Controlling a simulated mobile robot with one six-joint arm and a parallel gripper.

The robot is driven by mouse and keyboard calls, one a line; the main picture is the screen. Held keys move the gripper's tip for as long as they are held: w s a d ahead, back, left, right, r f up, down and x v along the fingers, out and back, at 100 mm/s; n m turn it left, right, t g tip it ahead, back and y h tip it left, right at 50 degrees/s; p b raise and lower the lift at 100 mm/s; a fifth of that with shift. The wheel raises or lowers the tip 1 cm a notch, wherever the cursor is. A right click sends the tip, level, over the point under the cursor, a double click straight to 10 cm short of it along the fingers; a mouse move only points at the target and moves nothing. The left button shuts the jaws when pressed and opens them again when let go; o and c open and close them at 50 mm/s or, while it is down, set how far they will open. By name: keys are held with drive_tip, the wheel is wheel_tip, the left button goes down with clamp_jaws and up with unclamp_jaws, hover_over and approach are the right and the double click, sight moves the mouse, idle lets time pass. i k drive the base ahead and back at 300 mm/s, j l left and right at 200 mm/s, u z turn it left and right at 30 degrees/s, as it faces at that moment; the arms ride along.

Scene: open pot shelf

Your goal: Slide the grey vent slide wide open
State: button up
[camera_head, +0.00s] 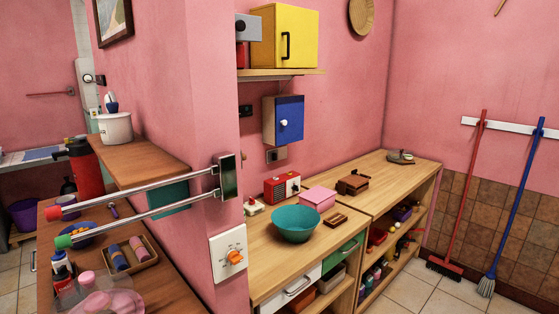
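I cannot make out the grey vent slide for certain. A small grey-brown plate (276,155) is on the pink wall under the blue cabinet, too small to tell whether it slides. A grey box with a dark round knob (248,27) is beside the yellow cabinet on the upper shelf. My gripper is not in view.
A two-bar rail (150,196) with red and green ends juts left from the pink wall corner. Below it stands a wooden counter with a tray (133,255). The right counter holds a teal bowl (295,223). Tiled floor (405,292) is clear at the front right.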

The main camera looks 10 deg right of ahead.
sight(273, 156)
drive_tip(key=i+l+u, duration=0.1)
drive_tip(key=l, duration=0.2)
drive_tip(key=l+u, duration=0.15)
drive_tip(key=l, duration=0.15)
drive_tip(key=i+l, duration=0.15)
drive_tip(key=i, duration=0.3)
drive_tip(key=i+l+u, duration=0.1)
drive_tip(key=i, duration=0.35)
drive_tip(key=i+l, duration=0.3)
drive_tip(key=i, duration=0.15)
drive_tip(key=i+l+u, duration=0.15)
drive_tip(key=i, duration=0.3)
